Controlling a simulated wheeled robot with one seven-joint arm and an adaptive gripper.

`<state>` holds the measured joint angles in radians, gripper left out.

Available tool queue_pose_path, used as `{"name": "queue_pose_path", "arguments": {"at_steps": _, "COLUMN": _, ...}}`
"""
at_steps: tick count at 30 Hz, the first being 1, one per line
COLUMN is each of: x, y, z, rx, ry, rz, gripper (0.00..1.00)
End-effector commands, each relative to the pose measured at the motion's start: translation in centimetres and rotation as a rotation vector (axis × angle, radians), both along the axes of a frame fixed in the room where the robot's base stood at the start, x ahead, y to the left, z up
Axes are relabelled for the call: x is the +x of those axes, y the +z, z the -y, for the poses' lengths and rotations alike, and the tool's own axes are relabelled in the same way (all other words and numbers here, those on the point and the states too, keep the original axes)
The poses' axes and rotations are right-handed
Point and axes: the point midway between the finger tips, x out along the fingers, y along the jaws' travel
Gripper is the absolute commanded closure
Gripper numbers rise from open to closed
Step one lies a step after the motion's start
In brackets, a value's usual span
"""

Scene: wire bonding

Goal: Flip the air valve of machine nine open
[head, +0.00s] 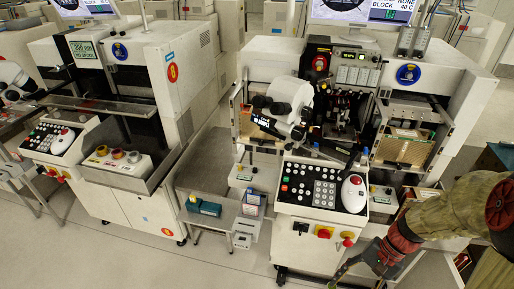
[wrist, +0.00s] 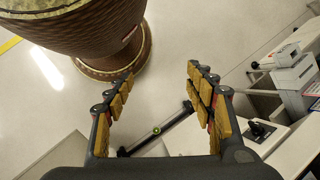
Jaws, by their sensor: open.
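Two large white bonding machines stand in the head view, one on the left (head: 139,205) and one in the middle (head: 315,262). No air valve can be surely made out. My gripper shows in the wrist view (wrist: 160,75), open, with nothing between its padded fingers. In the head view my arm reaches in from the right, low beside the middle machine's front. A small black fitting (wrist: 261,129) sits on a pale surface right of my gripper.
A dark bar with a green dot (wrist: 157,130) runs below the fingers. A small cart (head: 203,207) stands between the machines. Open floor lies at the front left.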

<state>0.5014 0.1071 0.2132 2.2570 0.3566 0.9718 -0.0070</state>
Motion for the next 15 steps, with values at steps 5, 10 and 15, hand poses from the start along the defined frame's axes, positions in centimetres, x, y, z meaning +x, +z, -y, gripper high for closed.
{"name": "queue_pose_path", "arguments": {"at_steps": 5, "x": -0.6, "y": 4.8, "z": 0.2, "rx": -0.178, "ry": 0.196, "rz": 0.140, "gripper": 0.45}}
{"name": "queue_pose_path", "arguments": {"at_steps": 10, "x": -1.1, "y": 9.1, "z": -0.1, "rx": -0.323, "ry": 0.353, "rz": 0.277, "gripper": 0.45}}
{"name": "queue_pose_path", "arguments": {"at_steps": 15, "x": -1.8, "y": 13.6, "z": -1.2, "rx": -0.440, "ry": 0.480, "rz": 0.424, "gripper": 0.45}}
